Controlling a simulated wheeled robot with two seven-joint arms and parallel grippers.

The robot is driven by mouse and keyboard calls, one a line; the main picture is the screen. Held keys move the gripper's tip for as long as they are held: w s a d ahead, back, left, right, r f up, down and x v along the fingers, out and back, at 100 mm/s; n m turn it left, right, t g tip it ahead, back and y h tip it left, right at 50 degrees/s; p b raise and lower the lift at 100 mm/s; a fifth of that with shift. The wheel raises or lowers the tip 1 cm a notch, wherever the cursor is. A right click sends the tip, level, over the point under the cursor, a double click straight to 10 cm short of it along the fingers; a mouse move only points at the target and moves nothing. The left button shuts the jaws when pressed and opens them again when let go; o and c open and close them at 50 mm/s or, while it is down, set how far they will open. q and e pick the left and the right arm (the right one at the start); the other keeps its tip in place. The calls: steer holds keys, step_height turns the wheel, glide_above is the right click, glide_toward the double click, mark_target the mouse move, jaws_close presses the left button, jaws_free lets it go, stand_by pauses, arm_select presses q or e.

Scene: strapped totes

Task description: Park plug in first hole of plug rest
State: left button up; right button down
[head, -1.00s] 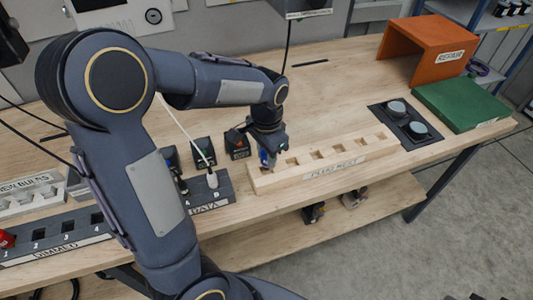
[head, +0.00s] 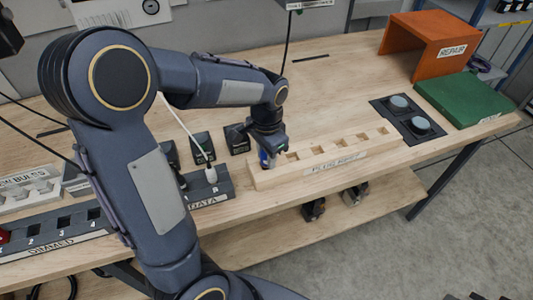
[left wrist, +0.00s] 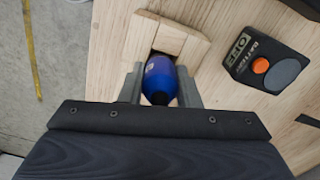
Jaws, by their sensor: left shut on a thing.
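The plug rest (head: 335,161) is a pale wooden block with a row of square holes, labelled on its front. My left gripper (head: 265,158) is at the block's left end, over its first hole. It is shut on a blue plug (left wrist: 160,80), which shows between the two fingers of the left gripper (left wrist: 160,88) in the left wrist view. The plug's far end meets the square hole of the plug rest (left wrist: 143,38); how deep it sits is hidden. My right gripper is not in view.
A black box with an orange button (left wrist: 260,66) stands beside the plug rest. The DATA socket block (head: 208,190) with a white plug (head: 211,174) is left of it. A black tray with two round pieces (head: 407,119), a green pad (head: 463,103) and the orange REPAIR box (head: 432,46) lie right.

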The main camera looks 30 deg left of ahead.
arm_select(q)
steer(key=shift+f, duration=0.25)
steer(key=o, duration=1.2)
steer(key=shift+c, duration=0.2)
step_height(320, 180, up, 8)
steer(key=shift+f, duration=0.1)
steer(key=s+d+n+t+h, duration=0.2)
steer(key=s+n, duration=0.1)
steer(key=s, duration=0.5)
steer(key=s+d+f+n+t+h, duration=0.1)
steer(key=s+d+n+t, duration=0.1)
steer(key=s, duration=0.7)
steer(key=shift+n+t+h, duration=0.4)
steer(key=shift+n+t, duration=0.4)
steer(key=shift+n, duration=0.1)
